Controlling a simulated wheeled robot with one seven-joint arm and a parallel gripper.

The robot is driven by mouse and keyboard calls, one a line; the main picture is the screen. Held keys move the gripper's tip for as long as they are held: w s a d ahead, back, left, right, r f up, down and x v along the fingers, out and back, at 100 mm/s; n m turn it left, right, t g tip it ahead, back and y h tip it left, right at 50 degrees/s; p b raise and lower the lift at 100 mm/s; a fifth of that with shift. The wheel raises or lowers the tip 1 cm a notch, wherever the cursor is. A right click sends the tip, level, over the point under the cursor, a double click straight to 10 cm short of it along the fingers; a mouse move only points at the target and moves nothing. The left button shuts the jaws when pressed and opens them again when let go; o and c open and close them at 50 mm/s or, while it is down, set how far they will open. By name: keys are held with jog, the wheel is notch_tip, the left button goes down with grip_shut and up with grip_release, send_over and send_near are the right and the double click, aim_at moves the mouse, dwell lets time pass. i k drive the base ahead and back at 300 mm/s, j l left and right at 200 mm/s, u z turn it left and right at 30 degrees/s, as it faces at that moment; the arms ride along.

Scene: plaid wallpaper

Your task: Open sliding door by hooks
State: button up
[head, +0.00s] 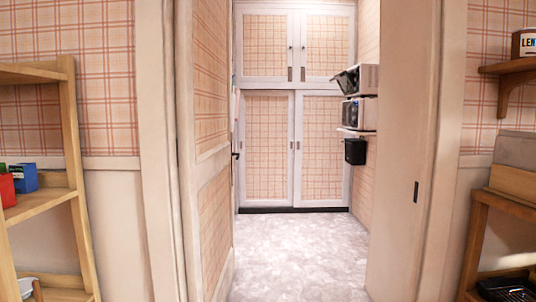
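A doorway stands open in front of me. At its right, a plain cream panel (402,150) shows a small dark recessed plate (416,191) near its right side. At its left, a plaid-panelled surface (211,130) runs back into the room beyond. At the far end, a plaid cupboard has two lower door panels (267,150) that look closed, with small dark pulls near their middle, and two upper doors (326,45), also closed. I cannot tell which of these is the sliding door, and no hooks can be made out clearly. My gripper is not in view.
The pale floor (300,255) through the doorway is clear. Microwave-like appliances (360,95) sit on the far right wall above a black box (355,151). A wooden shelf (45,204) stands near left. Wooden shelving (505,204) stands near right.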

aim_at(266, 122)
jog(key=i, duration=5.75)
jog(key=l+z, duration=0.05)
jog(key=l, duration=0.05)
